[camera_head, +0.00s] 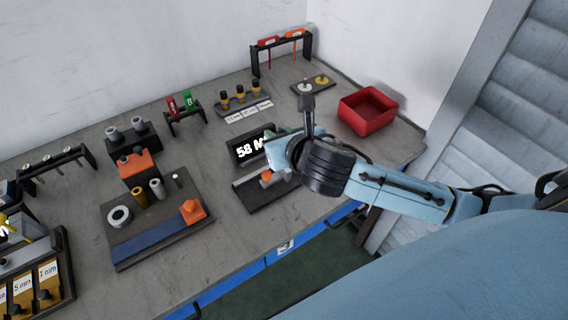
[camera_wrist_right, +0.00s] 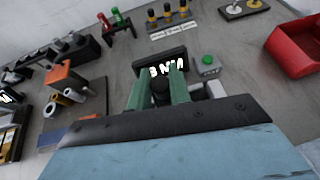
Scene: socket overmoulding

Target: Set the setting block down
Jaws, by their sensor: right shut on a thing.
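My right gripper (camera_head: 279,146) is over the middle-right of the bench, at the black display. In the right wrist view its two green fingers (camera_wrist_right: 163,92) are shut on a dark round-topped piece (camera_wrist_right: 160,88), which I take to be the setting block. Most of that piece is hidden by the fingers and palm, so I cannot tell whether it touches anything below. The dark station (camera_head: 268,198) with an orange part (camera_head: 267,175) lies just in front of the gripper, partly covered by my arm. My left gripper is not in view.
The black display (camera_head: 248,149) stands close by the gripper, with a green-button box (camera_wrist_right: 207,65) beside it. A red bin (camera_head: 368,109) is to the right. A fixture board (camera_head: 150,228) and a labelled mm rack (camera_head: 66,268) are to the left. Bare bench lies between board and station.

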